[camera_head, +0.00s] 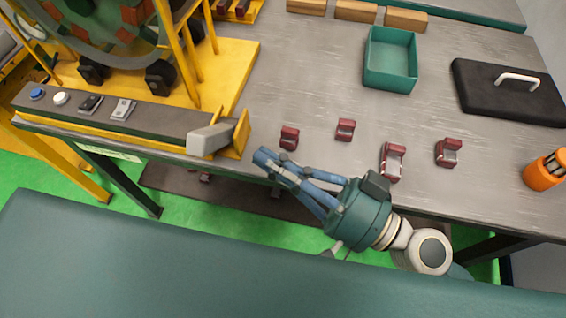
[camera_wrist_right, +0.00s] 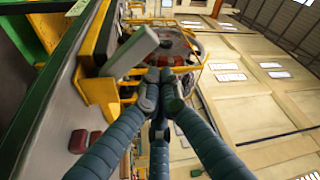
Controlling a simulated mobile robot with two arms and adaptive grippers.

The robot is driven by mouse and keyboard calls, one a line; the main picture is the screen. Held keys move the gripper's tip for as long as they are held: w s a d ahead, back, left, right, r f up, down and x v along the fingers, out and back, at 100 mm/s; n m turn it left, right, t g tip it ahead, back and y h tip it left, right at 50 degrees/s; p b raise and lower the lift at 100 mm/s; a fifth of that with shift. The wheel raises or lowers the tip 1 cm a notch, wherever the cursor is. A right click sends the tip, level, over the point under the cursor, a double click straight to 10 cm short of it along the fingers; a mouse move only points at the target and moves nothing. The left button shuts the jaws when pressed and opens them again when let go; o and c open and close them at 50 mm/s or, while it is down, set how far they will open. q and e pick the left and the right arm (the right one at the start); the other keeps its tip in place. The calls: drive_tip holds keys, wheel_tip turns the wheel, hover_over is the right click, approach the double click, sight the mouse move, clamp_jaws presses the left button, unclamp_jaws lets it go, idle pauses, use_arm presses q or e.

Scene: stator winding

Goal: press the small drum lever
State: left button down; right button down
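The lever is a light grey block-shaped handle (camera_head: 209,138) at the right end of the grey control strip, beside a yellow bracket (camera_head: 242,134). In the right wrist view the grey handle (camera_wrist_right: 130,52) shows up and left of my fingertips. My right gripper (camera_head: 265,157) has blue fingers and a teal body. It is at the table's front edge, right of and slightly below the lever, apart from it. Its fingertips (camera_wrist_right: 159,78) meet in the right wrist view and hold nothing. My left gripper is not in view.
Several dark red clamp-like parts (camera_head: 393,160) lie on the grey table (camera_head: 300,80). A teal bin (camera_head: 390,83), a black lidded case (camera_head: 510,92) and an orange cylinder (camera_head: 545,171) stand farther right. The yellow-framed drum machine (camera_head: 110,35) is at the upper left. Buttons and switches (camera_head: 60,98) line the strip.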

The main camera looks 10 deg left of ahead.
drive_tip(key=shift+v, duration=1.2)
drive_tip(key=shift+r, duration=0.1)
